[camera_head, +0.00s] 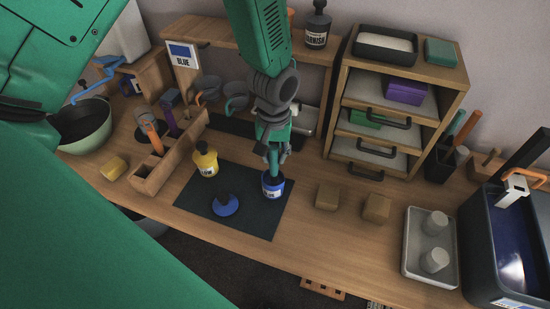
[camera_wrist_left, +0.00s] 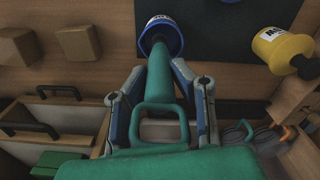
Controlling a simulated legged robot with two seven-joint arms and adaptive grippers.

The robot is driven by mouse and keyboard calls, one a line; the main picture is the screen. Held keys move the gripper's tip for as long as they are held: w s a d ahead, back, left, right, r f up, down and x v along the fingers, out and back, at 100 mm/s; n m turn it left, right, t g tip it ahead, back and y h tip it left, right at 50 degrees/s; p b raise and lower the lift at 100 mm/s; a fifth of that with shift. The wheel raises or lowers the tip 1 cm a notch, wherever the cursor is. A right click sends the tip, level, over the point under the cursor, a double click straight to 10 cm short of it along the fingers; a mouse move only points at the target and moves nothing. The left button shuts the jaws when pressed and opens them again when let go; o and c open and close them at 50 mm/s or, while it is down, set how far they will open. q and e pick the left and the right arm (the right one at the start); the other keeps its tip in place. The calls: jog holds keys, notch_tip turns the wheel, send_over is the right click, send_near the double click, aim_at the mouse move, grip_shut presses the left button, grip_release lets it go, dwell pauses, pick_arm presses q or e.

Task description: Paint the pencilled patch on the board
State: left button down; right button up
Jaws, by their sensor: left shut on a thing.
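My left gripper (camera_head: 273,145) points down over the dark mat (camera_head: 256,222) and is shut on a teal-handled tool (camera_head: 273,165), probably a brush. In the left wrist view the handle (camera_wrist_left: 160,78) stands between the two fingers (camera_wrist_left: 165,100), and its far end is inside the open blue paint pot (camera_wrist_left: 160,36). The tool's tip is hidden in the pot. The blue pot (camera_head: 272,187) stands on the mat's right side. A blue lid (camera_head: 225,205) lies on the mat. A yellow pot (camera_head: 205,161) with a dark top stands at the mat's left. I cannot make out the pencilled patch.
A card reading BLUE (camera_head: 183,55) stands at the back. Left are a wooden holder (camera_head: 150,178) and a green bowl (camera_head: 92,142). Right are two wooden blocks (camera_head: 327,197), a drawer unit (camera_head: 345,90), a tray (camera_head: 412,265) and a dark basin (camera_head: 500,283).

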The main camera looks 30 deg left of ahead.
pick_arm(q)
jog(key=shift+a, duration=0.1)
jog(key=shift+a+r, duration=0.1)
jog(key=shift+r, duration=0.05)
jog(key=shift+a+r+p, duration=0.15)
jog(key=shift+r+p, duration=0.5)
jog(key=shift+p, duration=0.15)
jog(key=r+p, duration=0.4)
jog(key=shift+d, duration=0.25)
jog(key=shift+a+r+p, duration=0.1)
jog(key=shift+r+p, duration=0.45)
jog(key=shift+r, duration=0.15)
jog(key=shift+f, duration=0.1)
dwell(0.7)
